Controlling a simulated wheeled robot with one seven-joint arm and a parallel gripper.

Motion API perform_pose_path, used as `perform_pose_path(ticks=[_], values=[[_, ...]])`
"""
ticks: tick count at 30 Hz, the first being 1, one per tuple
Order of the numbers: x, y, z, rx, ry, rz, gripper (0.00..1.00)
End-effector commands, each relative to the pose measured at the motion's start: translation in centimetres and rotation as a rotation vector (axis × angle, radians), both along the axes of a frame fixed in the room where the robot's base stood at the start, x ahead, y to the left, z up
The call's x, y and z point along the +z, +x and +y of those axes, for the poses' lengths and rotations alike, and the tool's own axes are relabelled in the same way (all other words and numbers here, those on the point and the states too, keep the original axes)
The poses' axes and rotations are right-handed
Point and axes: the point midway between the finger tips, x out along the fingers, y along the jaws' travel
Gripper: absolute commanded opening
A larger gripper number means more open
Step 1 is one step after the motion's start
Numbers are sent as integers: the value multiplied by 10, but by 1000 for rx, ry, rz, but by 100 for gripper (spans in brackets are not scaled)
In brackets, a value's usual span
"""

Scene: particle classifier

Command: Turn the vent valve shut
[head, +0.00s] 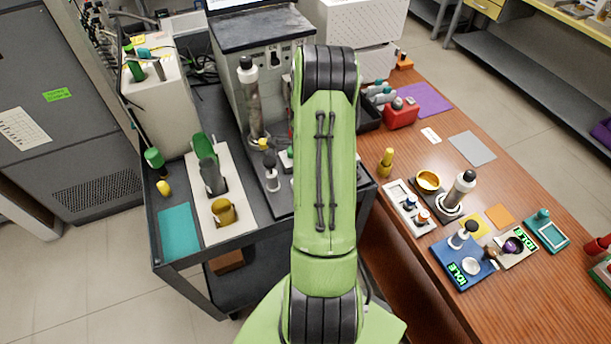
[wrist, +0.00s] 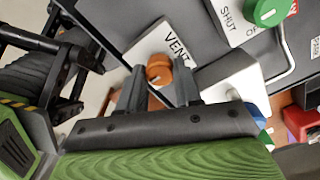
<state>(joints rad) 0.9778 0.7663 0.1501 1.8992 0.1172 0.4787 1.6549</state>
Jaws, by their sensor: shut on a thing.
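The vent valve is an orange knob (wrist: 158,66) on a white plate (wrist: 172,40) printed "VENT" in the wrist view. My gripper (wrist: 160,77) is shut on the orange knob, one dark finger on each side of it. The lower part of the knob and part of its plate are hidden by the fingers. Any position mark for this knob is not readable. In the head view my green arm reaches over the cart and hides both the knob and the gripper.
A green knob (wrist: 265,12) with a "SHUT" label sits up and right of the vent knob, beside a bent metal tube (wrist: 290,62). In the head view, a grey instrument box (head: 255,65) stands behind the arm. A wooden bench (head: 430,120) with small labware lies to the right.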

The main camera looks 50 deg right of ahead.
Motion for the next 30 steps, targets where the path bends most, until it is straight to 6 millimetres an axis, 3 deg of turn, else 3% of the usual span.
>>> perform_pose_path(ticks=[15,16,20,30], values=[[1,1,0,-18,0,-1,3],[1,1,0,-18,-1,-2,38],[1,1,0,-17,0,-1,58],[6,0,0,-16,-2,-1,59]])
